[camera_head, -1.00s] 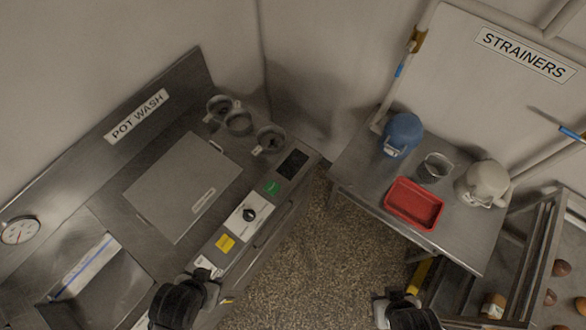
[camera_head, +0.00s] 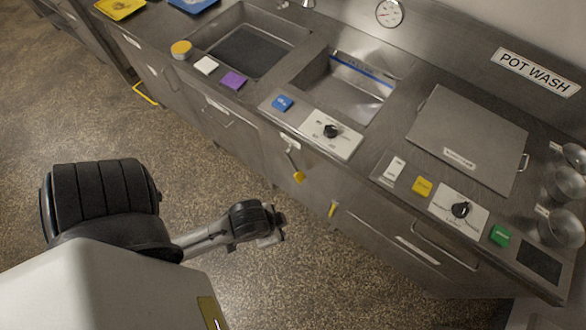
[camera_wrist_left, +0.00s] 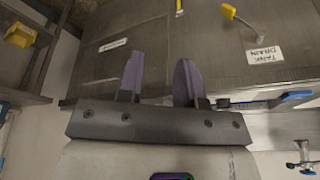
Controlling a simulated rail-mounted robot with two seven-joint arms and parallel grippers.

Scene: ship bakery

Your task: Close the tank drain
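The tank drain lever (camera_head: 294,165) is a thin metal handle with a yellow grip on the front of the steel sink counter, hanging down at a slant below the middle basin. In the left wrist view the lever's yellow grip (camera_wrist_left: 228,11) shows at the top edge, near an upside-down TANK DRAIN label (camera_wrist_left: 265,54). My left gripper (camera_head: 272,224) is below and left of the lever, apart from it. Its two purple fingers (camera_wrist_left: 160,60) are spread with nothing between them. My right gripper is out of view.
The counter front has drawer handles and another yellow handle (camera_head: 332,209) right of the lever. Above are a middle basin (camera_head: 312,78), a black knob (camera_head: 331,131) and coloured buttons. The speckled floor (camera_head: 180,130) before the counter is clear.

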